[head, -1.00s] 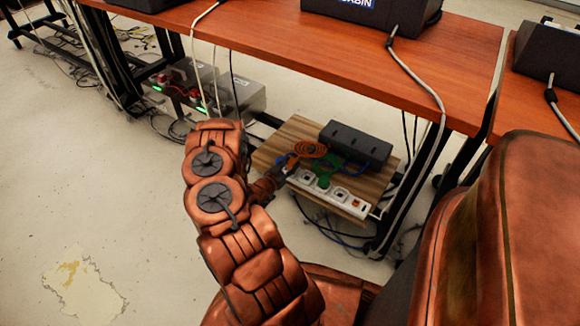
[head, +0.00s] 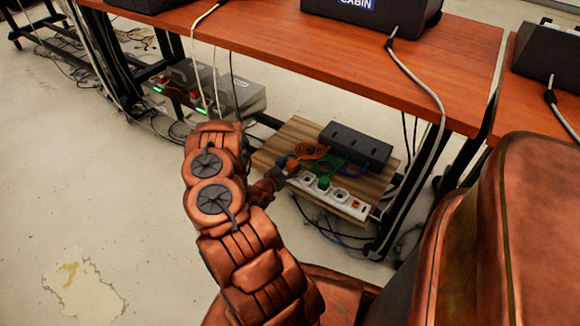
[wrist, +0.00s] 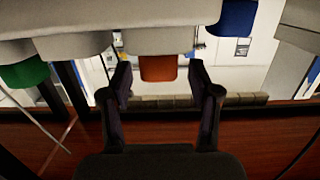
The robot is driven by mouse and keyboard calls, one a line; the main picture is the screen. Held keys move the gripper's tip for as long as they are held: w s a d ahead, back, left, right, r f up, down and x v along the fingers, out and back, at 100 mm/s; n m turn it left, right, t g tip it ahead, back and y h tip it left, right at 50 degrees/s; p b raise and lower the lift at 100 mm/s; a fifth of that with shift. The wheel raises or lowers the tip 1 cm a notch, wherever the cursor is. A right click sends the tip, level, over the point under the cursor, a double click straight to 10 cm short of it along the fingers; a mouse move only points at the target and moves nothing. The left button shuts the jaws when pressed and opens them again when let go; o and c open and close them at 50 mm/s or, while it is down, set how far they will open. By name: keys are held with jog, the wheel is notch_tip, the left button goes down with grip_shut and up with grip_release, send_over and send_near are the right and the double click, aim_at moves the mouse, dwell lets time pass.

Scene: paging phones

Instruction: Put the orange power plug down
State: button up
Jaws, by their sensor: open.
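The orange power plug (head: 292,163) is at the left end of the wooden board, on the orange cable (head: 313,150), beside my gripper (head: 281,175). In the wrist view, the orange plug (wrist: 158,68) shows just beyond and between the tips of my open gripper (wrist: 160,75), with a gap on both sides. Its far end is hidden behind a pale shape. A green plug (head: 324,184) is by the white power strip (head: 332,196). What the orange plug rests on is hard to tell.
A dark box (head: 355,146) and a blue cable (head: 352,168) share the wooden board (head: 290,132) under the red-brown table (head: 300,45). Grey boxes with green lights (head: 215,95) stand to the left. Loose cables hang around. Floor at the left is open.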

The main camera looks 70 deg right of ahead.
jog(key=p+v, duration=0.2)
jog(key=v, duration=1)
